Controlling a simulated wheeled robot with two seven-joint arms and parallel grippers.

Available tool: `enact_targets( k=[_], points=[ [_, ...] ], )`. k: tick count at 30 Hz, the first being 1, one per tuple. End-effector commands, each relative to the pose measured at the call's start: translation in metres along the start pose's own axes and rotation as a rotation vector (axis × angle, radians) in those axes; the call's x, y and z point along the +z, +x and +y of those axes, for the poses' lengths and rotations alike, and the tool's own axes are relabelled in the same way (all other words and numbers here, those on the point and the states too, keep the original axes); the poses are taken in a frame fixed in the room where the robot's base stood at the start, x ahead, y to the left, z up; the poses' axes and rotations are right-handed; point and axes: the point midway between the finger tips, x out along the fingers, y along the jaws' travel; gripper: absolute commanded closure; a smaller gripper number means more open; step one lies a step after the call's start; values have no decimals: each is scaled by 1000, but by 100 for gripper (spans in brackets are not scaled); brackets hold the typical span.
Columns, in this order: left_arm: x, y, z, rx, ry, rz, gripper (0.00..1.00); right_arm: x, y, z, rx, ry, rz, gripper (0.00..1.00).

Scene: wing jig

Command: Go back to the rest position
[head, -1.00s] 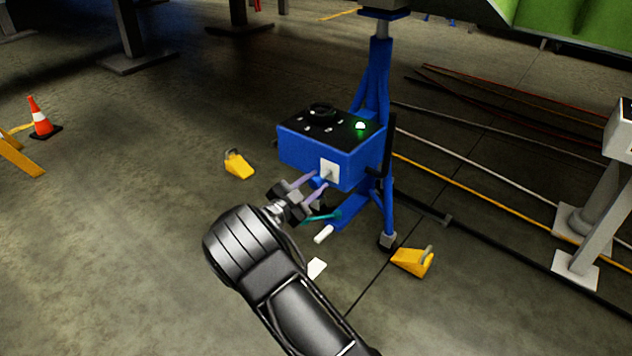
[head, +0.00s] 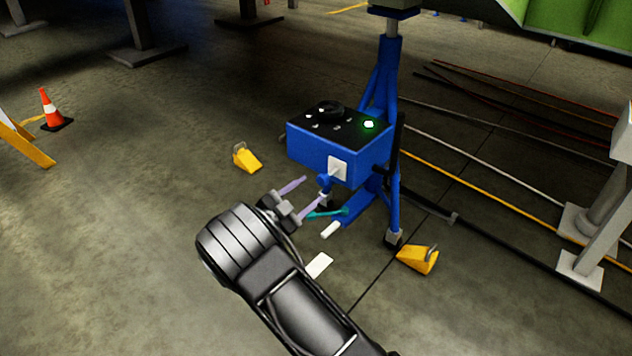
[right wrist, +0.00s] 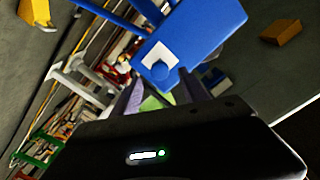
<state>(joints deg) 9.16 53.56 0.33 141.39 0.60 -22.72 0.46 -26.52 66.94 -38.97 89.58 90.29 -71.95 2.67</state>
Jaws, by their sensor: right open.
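My right gripper (head: 305,196) is open and empty, with two pale purple fingers. In the head view it is left of and below the white plate (head: 338,168) on the front of a blue box (head: 318,150). A small blue knob (head: 324,182) shows beside the plate, close to the fingertips, with a visible gap from them. In the right wrist view the fingers (right wrist: 150,98) point towards the blue box (right wrist: 205,30), its white plate (right wrist: 157,52) and the round blue knob (right wrist: 160,70). My left gripper is in neither view.
The box has a black top with a lit green lamp (head: 369,125) and stands by a blue jack (head: 378,85). Yellow chocks (head: 247,158) and (head: 418,258) lie on the floor. An orange cone (head: 52,110) stands at left. Open floor lies left of my arm.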

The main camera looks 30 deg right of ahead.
Motion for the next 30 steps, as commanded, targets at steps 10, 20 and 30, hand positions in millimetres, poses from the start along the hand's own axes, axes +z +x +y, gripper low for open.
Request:
enact_targets(
  k=[10, 20, 30],
  points=[
    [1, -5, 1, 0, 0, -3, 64, 0, -18, 0, 1, 0, 2, 48],
    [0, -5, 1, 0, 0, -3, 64, 0, -18, 0, 1, 0, 1, 48],
    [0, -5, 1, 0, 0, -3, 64, 62, -16, 48, -74, -214, -238, 48]
  ],
)
